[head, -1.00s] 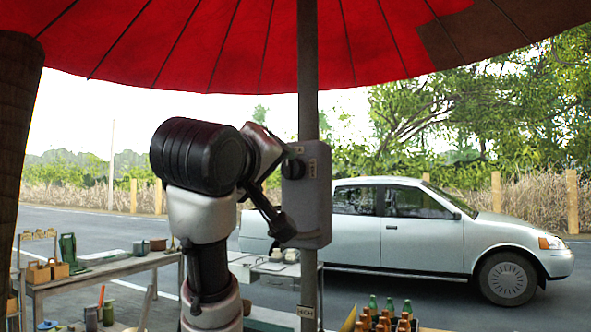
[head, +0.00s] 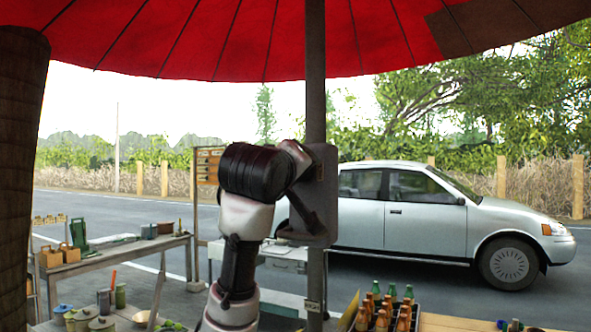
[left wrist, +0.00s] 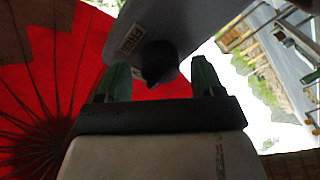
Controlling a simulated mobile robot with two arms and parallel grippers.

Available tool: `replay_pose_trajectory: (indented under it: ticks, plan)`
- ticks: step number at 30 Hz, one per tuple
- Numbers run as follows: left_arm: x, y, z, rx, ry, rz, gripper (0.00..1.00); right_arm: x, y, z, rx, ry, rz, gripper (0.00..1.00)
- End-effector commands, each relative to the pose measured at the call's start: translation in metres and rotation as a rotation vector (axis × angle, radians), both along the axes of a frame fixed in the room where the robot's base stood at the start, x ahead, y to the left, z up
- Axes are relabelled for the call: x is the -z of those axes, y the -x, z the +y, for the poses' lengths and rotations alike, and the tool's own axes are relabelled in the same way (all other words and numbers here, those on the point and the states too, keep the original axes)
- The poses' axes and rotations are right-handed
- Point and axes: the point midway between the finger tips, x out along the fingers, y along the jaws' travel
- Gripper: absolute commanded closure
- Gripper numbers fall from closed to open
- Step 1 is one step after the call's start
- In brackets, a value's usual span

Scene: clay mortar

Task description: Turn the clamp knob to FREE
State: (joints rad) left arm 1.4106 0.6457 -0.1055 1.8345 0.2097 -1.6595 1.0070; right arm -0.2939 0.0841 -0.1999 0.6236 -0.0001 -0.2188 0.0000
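The grey clamp box (head: 327,215) is fixed to the pole under the umbrella. In the left wrist view its face shows a dark round knob (left wrist: 160,58) with a small pointed end towards my gripper. A pale label reading FREE (left wrist: 131,39) is beside the knob, to its left. My left gripper (left wrist: 160,66) is open. Its two green fingers stand on either side of the knob with a gap on each side. In the head view my arm hides the knob and fingertips. My right gripper is not in view.
The dark pole (head: 316,100) holds the red umbrella (head: 210,40) overhead. A wooden table (head: 120,255) with pots and boxes is at the left. A crate of bottles (head: 385,312) stands at the lower right. A silver car (head: 430,225) is behind, on the road.

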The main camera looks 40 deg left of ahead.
Motion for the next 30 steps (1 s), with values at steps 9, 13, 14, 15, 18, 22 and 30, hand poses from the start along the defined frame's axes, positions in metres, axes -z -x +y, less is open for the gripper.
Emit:
replay_pose_trajectory:
  ticks: [9,13,14,15,18,22,30]
  plan:
    - [-0.0001,0.0004,0.0001,-0.001,0.0,0.001,0.81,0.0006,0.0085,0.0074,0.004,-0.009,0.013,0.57]
    - [0.0,0.0005,0.0001,-0.001,-0.003,0.001,0.81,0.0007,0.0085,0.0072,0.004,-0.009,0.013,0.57]
    - [0.0,0.0005,0.0001,-0.001,-0.005,0.001,0.81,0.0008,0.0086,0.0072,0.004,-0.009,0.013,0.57]
    - [0.0,0.0005,0.0001,-0.001,-0.009,0.003,0.81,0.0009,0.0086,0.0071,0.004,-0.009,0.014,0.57]
    - [0.0002,0.0005,0.0,-0.001,-0.031,0.01,0.81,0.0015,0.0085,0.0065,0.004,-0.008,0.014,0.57]
    - [0.0004,0.0005,-0.0001,-0.001,-0.085,0.027,0.81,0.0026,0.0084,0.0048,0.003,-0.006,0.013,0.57]
    - [0.0006,0.0007,-0.0001,-0.003,-0.285,0.091,0.81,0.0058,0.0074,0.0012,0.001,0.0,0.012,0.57]
